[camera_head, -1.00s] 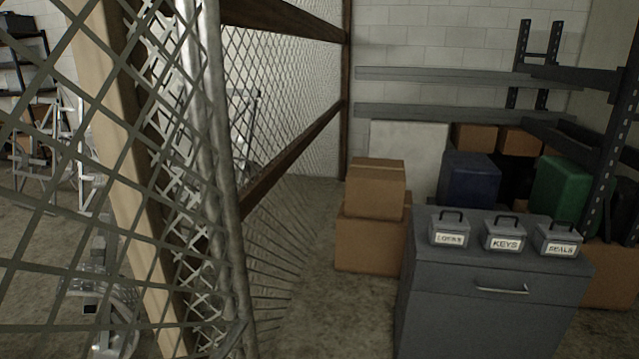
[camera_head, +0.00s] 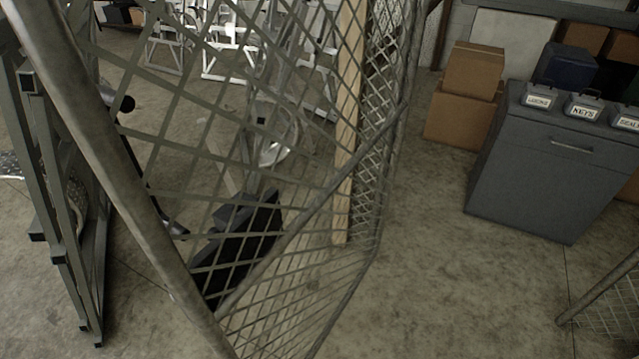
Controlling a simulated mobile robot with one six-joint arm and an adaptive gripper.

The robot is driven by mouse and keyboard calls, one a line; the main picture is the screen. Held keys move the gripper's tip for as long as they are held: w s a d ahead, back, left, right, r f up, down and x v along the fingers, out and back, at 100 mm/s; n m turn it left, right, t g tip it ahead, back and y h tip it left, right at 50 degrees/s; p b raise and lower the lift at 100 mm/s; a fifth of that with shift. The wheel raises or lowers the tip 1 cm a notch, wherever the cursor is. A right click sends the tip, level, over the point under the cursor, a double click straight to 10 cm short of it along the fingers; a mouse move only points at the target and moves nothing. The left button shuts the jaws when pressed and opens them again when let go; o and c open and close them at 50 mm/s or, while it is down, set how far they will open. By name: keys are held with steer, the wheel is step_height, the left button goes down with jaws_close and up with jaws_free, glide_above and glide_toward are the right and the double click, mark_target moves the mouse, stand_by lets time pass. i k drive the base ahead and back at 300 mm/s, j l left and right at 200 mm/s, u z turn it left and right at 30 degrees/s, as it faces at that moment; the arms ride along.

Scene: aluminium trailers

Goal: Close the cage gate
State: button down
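The cage gate (camera_head: 105,160) looks to be the large wire-mesh panel with a round grey tube frame and a diagonal brace. It fills the left and middle of the head view, close to me. Its near tube slants down at left, and its far tube stands near a pale wooden post (camera_head: 347,130). It stands at an angle, with open floor to its right. I cannot see a latch. My gripper is not in view.
A grey cabinet (camera_head: 540,190) with labelled boxes stands at right, beside stacked cardboard boxes (camera_head: 462,118). Another mesh piece with a tube (camera_head: 603,288) is at lower right. A dark metal frame (camera_head: 60,190) stands at far left. Concrete floor (camera_head: 440,270) is clear in the middle right.

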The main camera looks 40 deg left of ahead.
mark_target(253, 234)
steer(key=k+j, duration=0.15)
steer(key=j, duration=0.2)
steer(key=k+j, duration=0.2)
steer(key=j, duration=0.15)
steer(key=k+j, duration=0.15)
steer(key=j, duration=0.2)
steer(key=k+j, duration=0.2)
steer(key=j, duration=0.15)
steer(key=k+j, duration=0.15)
steer(key=j, duration=0.2)
steer(key=k+j, duration=0.2)
steer(key=j, duration=0.15)
steer(key=i+j, duration=0.1)
steer(key=j, duration=0.35)
steer(key=i+j+u, duration=0.1)
steer(key=j, duration=0.3)
steer(key=i+j+u, duration=0.1)
steer(key=j+u, duration=0.15)
steer(key=j, duration=0.3)
